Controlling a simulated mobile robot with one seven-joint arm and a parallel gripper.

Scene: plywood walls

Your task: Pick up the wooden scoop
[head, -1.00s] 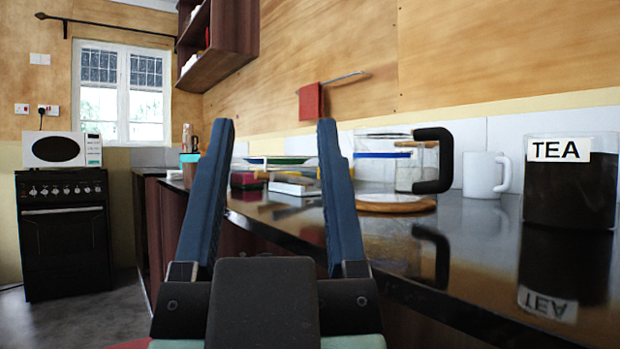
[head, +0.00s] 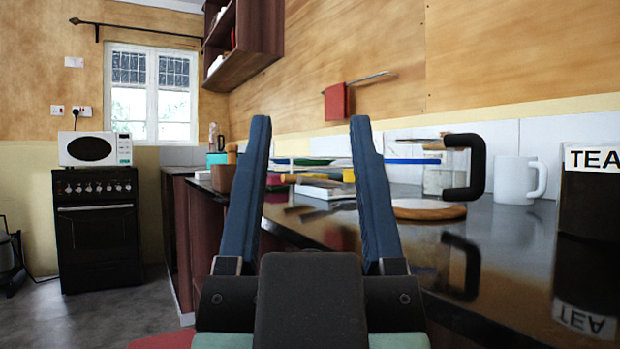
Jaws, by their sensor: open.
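My gripper (head: 311,122) is open and empty, its two blue fingers pointing forward over the near edge of the dark counter (head: 510,255). I cannot identify the wooden scoop for certain. A short wooden handle (head: 231,152) stands up from a brown container (head: 222,178) on the counter, left of my left finger. Its lower part is hidden in the container. Small items lie farther back between the fingers, among them a white box (head: 326,191) and a yellow piece (head: 348,175); some are partly covered by the fingers.
A glass jug with a black handle (head: 474,168), a round wooden board (head: 428,211), a white mug (head: 516,180) and a dark TEA canister (head: 592,225) stand on the right. A stove (head: 98,235) with a microwave (head: 95,149) is at the far left. Floor (head: 105,310) shows at left.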

